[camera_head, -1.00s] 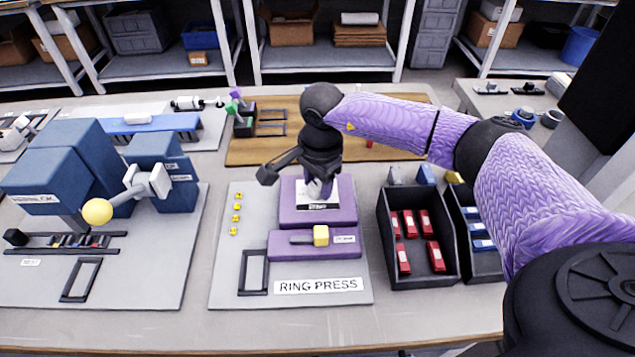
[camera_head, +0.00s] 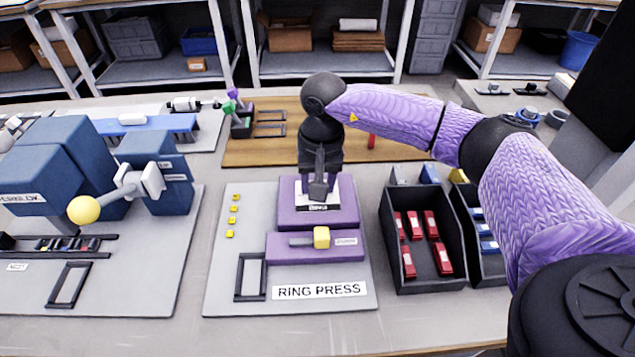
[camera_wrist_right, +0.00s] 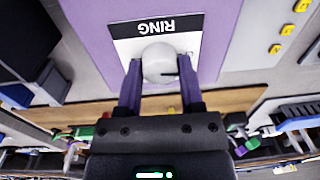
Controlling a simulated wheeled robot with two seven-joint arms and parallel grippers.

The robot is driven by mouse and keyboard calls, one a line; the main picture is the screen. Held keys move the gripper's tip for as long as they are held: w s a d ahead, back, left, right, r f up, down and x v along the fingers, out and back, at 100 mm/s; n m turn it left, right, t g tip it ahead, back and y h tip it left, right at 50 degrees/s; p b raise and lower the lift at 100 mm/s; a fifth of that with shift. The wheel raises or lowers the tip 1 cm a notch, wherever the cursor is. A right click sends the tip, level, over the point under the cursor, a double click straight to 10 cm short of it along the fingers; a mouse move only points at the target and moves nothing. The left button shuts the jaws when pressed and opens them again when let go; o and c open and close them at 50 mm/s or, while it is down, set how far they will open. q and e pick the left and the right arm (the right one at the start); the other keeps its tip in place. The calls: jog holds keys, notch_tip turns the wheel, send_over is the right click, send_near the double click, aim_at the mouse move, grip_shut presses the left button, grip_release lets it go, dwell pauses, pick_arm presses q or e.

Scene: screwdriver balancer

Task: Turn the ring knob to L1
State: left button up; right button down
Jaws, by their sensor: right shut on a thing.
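The ring press (camera_head: 352,215) is a purple stepped block on a grey board, with a "RING PRESS" label at its front. Its white dial plate (camera_head: 331,194) lies on the upper step under my right gripper (camera_head: 318,192). In the right wrist view, the round light-grey knob (camera_wrist_right: 159,64) sits between the two fingers of my right gripper (camera_wrist_right: 160,80), which are shut on its sides. A short dark mark shows on the knob's right part. The plate (camera_wrist_right: 190,48) reads "RING" upside down; I cannot make out an L1 mark. The head view hides the knob. My left gripper is out of view.
A yellow block (camera_head: 321,238) sits on the press's lower step. Small yellow pieces (camera_head: 233,209) lie left of the press. A black bin (camera_head: 425,279) with several red pieces stands to the right. A blue machine (camera_head: 160,190) with a yellow ball handle stands to the left.

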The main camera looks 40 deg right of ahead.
jog(key=shift+n, duration=0.8)
jog(key=shift+c, duration=1.2)
grip_release()
